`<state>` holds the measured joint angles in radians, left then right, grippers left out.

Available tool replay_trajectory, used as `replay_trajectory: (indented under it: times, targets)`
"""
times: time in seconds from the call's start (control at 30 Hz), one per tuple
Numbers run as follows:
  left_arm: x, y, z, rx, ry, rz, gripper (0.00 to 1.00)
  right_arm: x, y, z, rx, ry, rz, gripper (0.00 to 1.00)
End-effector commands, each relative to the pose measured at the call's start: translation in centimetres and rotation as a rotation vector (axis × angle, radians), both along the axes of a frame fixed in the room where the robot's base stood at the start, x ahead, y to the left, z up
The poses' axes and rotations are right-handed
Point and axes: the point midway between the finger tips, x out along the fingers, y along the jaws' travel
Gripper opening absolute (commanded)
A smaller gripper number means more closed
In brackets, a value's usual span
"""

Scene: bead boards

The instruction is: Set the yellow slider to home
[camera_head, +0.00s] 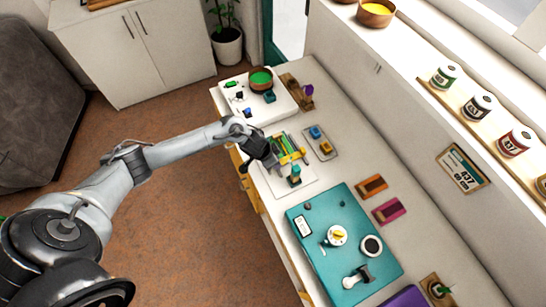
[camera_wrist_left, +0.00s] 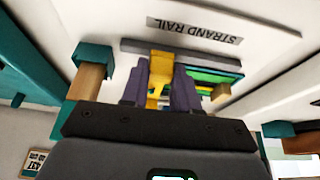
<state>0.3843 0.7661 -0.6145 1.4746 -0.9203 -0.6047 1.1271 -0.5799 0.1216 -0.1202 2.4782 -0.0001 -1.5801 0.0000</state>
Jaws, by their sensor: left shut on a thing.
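The yellow slider (camera_wrist_left: 158,68) stands upright on the strand rail in the left wrist view, between the two dark purple fingertips of my left gripper (camera_wrist_left: 159,92). The fingers are shut on it from both sides. The dark crossbar (camera_wrist_left: 130,45) of the rail runs behind it, beside a plate lettered STRAND RAIL (camera_wrist_left: 205,30). Green strands (camera_wrist_left: 215,72) lie to its right. In the head view my left gripper (camera_head: 268,160) is at the left side of the white rail board (camera_head: 305,186) and hides part of it. My right gripper is not in view.
A white board (camera_head: 283,112) with a bowl (camera_head: 261,79) is behind.

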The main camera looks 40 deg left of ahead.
Motion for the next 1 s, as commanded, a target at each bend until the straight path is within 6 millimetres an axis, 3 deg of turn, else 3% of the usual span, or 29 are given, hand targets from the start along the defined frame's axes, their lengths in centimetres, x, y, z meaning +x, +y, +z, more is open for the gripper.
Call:
replay_trajectory:
  times: [0.03, 0.13, 0.43, 0.47, 0.6, 1.0]
  targets:
    - [-0.4, -0.9, 0.5, -0.003, 0.003, -0.004, 0.0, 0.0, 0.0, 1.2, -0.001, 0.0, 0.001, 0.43]
    - [-0.9, -2.0, 0.5, -0.004, 0.004, -0.002, 0.0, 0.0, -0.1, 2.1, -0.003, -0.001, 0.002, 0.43]
    - [-1.0, -2.5, 0.1, -0.005, 0.0, -0.004, 0.0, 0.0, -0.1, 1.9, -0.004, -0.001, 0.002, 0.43]
    - [-1.0, -2.6, 0.1, -0.005, 0.0, -0.004, 0.31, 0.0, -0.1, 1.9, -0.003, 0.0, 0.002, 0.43]
    - [-1.0, -2.5, 0.1, -0.004, 0.001, -0.004, 0.52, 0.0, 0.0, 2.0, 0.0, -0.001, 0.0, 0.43]
    - [-1.1, -2.3, 0.4, -0.003, 0.001, -0.001, 0.55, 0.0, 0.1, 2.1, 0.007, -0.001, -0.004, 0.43]
